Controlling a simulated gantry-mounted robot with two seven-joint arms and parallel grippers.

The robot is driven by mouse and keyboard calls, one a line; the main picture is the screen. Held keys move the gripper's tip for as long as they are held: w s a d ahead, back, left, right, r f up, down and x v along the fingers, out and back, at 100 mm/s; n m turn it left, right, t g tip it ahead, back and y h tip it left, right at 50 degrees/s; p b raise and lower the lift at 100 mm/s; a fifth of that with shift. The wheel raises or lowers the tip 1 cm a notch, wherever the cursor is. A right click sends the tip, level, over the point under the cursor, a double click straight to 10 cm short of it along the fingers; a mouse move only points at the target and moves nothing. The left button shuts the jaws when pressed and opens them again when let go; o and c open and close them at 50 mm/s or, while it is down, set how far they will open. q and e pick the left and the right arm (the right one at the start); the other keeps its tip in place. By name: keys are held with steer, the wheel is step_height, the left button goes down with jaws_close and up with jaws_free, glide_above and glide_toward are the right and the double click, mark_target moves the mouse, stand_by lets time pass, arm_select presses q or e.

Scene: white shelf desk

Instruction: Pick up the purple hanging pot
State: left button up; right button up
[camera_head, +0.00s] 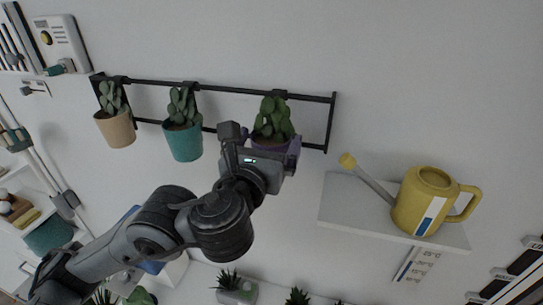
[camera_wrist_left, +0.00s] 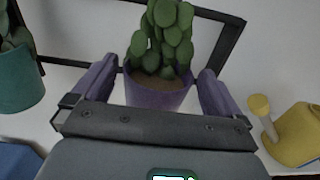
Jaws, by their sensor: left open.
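The purple hanging pot (camera_wrist_left: 158,97) holds a green cactus and hangs from the black wall rail. In the head view its cactus (camera_head: 272,120) shows above my left gripper, which hides most of the purple pot. My left gripper (camera_wrist_left: 158,85) is open, with one finger on each side of the pot in the left wrist view. The gripper (camera_head: 294,150) is close in front of the pot in the head view. I cannot tell whether the fingers touch the pot. My right gripper is in neither view.
A teal pot (camera_head: 182,142) and a beige pot (camera_head: 116,130) hang left on the black rail (camera_head: 232,90). A yellow watering can (camera_head: 420,205) stands on a white shelf (camera_head: 345,208) to the right. Small plants (camera_head: 235,288) sit below.

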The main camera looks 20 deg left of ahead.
mark_target(273, 135)
arm_select(q)
steer(key=shift+w+a, duration=0.15)
steer(key=shift+w, duration=1.25)
steer(key=c, duration=1.1)
steer(key=shift+c, duration=1)
steer(key=shift+r, duration=0.15)
